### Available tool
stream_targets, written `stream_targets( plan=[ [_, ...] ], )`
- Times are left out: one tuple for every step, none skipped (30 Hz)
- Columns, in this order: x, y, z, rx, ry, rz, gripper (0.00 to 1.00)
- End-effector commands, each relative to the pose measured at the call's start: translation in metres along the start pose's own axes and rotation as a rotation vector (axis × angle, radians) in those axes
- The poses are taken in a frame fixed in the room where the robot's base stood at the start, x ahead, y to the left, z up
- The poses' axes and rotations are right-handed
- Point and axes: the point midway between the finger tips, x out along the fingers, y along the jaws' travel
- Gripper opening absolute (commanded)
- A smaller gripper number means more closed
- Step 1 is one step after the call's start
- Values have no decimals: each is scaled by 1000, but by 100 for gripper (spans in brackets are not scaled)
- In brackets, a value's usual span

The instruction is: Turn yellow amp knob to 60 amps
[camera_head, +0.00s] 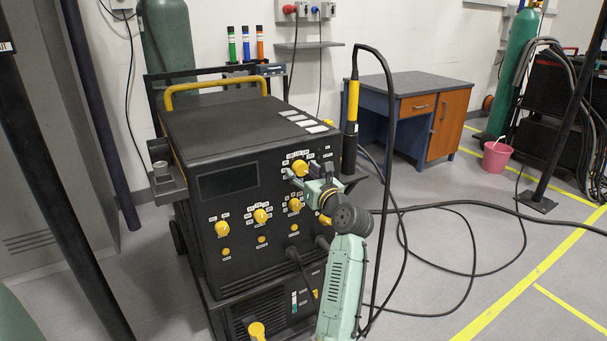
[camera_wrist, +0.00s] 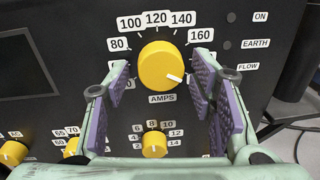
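The yellow amp knob (camera_wrist: 160,65) sits on the black front panel of the welding machine, above the label AMPS. Its white pointer mark points right and slightly down, below the 160 label. Labels 80, 100, 120, 140 and 160 show around it. Lower scale labels are mostly hidden behind the fingers. In the head view, the knob (camera_head: 300,168) is the upper right one on the panel. My gripper (camera_wrist: 162,76) is open, with one purple-padded finger on each side of the knob and visible gaps. In the head view, my gripper (camera_head: 314,184) is at the panel, partly covering the dial.
A smaller yellow knob (camera_wrist: 154,144) sits just below, between the fingers. More yellow knobs (camera_wrist: 14,153) are at lower left. A torch (camera_head: 352,105) with a black cable stands right of the machine (camera_head: 190,195). A desk (camera_head: 418,85) is behind. Cables lie on the floor.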

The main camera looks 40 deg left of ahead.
Motion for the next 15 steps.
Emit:
stream_targets(
  plan=[
    [0, 0, 0, 0, 0, 0, 45],
    [0, 0, 0, 0, 0, 0, 43],
    [0, 0, 0, 0, 0, 0, 40],
    [0, 0, 0, 0, 0, 0, 38],
    [0, 0, 0, 0, 0, 0, 36],
    [0, 0, 0, 0, 0, 0, 33],
    [0, 0, 0, 0, 0, 0, 31],
    [0, 0, 0, 0, 0, 0, 29],
    [0, 0, 0, 0, 0, 0, 27],
    [0, 0, 0, 0, 0, 0, 25],
    [0, 0, 0, 0, 0, 0, 23],
    [0, 0, 0, 0, 0, 0, 20],
    [0, 0, 0, 0, 0, 0, 18],
    [0, 0, 0, 0, 0, 0, 16],
    [0, 0, 0, 0, 0, 0, 13]
  ],
)
